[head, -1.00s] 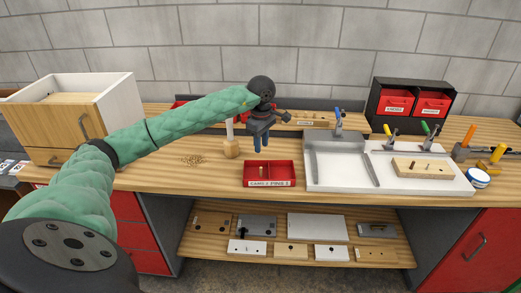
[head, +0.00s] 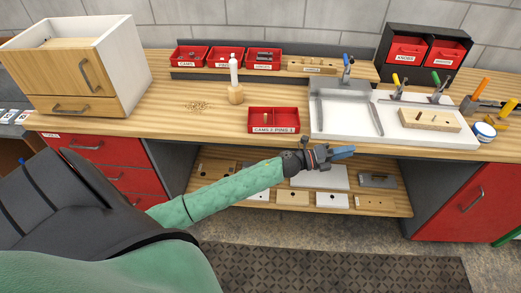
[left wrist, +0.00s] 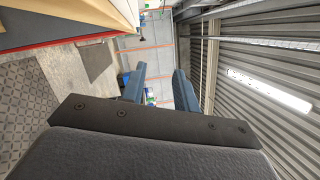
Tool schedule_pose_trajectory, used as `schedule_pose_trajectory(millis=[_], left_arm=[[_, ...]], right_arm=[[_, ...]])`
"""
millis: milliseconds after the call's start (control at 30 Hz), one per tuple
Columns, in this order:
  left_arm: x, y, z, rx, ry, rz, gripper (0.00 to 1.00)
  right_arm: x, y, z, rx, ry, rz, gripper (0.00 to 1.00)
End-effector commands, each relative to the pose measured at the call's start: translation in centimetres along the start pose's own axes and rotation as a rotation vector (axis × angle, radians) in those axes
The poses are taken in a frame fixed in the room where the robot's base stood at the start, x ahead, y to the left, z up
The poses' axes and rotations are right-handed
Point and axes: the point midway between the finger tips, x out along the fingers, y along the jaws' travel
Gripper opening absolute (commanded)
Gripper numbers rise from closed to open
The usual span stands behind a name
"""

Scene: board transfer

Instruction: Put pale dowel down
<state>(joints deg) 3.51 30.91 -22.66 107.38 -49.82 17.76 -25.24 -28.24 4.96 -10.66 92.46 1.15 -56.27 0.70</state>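My left gripper (head: 335,153) is in front of the bench's front edge, at the height of the lower shelf in the picture. In the left wrist view its two blue fingers (left wrist: 160,76) stand apart with nothing between them. The red tray labelled cams and pins (head: 274,121) sits on the bench just behind the gripper, with a small item in its left compartment, too small to name. A pale wooden board (head: 430,120) with small dark marks lies in the white fixture at the right. I cannot pick out the pale dowel for certain. My right gripper is not in view.
A wooden cabinet (head: 70,75) stands at the left, near a pile of small pale bits (head: 197,106). Red bins (head: 225,58) line the back. The lower shelf (head: 385,203) holds several boards and plates.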

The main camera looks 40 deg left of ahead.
Motion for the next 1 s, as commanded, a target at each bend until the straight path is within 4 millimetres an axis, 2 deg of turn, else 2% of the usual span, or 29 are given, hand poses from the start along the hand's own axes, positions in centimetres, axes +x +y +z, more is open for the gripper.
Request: schedule_pose_trajectory(millis=[167, 267, 300, 367, 400, 467, 500, 567, 600, 733, 800, 900, 1000], left_arm=[[-4.1, 9.1, -1.0, -0.397, -0.319, 0.141, 0.31], [-8.2, 15.7, -3.1, -0.646, -0.525, 0.254, 0.31], [-10.0, 18.1, -4.2, -0.736, -0.603, 0.300, 0.31], [-12.8, 21.5, -6.4, -0.864, -0.714, 0.370, 0.31], [-14.7, 23.6, -8.1, -0.946, -0.785, 0.417, 0.31], [-17.6, 26.5, -10.8, -1.060, -0.888, 0.488, 0.31], [-19.6, 28.2, -12.8, -1.133, -0.954, 0.535, 0.31], [-22.5, 30.4, -16.1, -1.235, -1.051, 0.609, 0.31], [-24.4, 31.7, -18.4, -1.301, -1.114, 0.657, 0.31], [-30.4, 34.7, -26.5, -1.498, -1.310, 0.822, 0.31], [-33.3, 35.5, -30.6, -1.585, -1.404, 0.906, 0.31], [-36.4, 36.0, -35.6, -1.682, -1.510, 1.009, 0.31], [-38.4, 36.0, -39.0, -1.744, -1.581, 1.081, 0.31]], right_arm=[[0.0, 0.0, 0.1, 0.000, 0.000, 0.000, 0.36], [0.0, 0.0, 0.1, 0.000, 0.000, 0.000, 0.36], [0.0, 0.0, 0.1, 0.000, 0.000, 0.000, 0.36], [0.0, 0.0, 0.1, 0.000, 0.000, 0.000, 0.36], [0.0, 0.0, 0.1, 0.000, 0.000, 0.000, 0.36], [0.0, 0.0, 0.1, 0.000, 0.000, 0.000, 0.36], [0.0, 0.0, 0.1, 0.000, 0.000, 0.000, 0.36], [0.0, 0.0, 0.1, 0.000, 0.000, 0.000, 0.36], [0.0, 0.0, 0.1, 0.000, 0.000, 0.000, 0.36], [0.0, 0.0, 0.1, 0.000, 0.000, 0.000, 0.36], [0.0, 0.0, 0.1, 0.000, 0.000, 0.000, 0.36], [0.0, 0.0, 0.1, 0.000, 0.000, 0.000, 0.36], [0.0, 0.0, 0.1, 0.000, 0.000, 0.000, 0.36]])
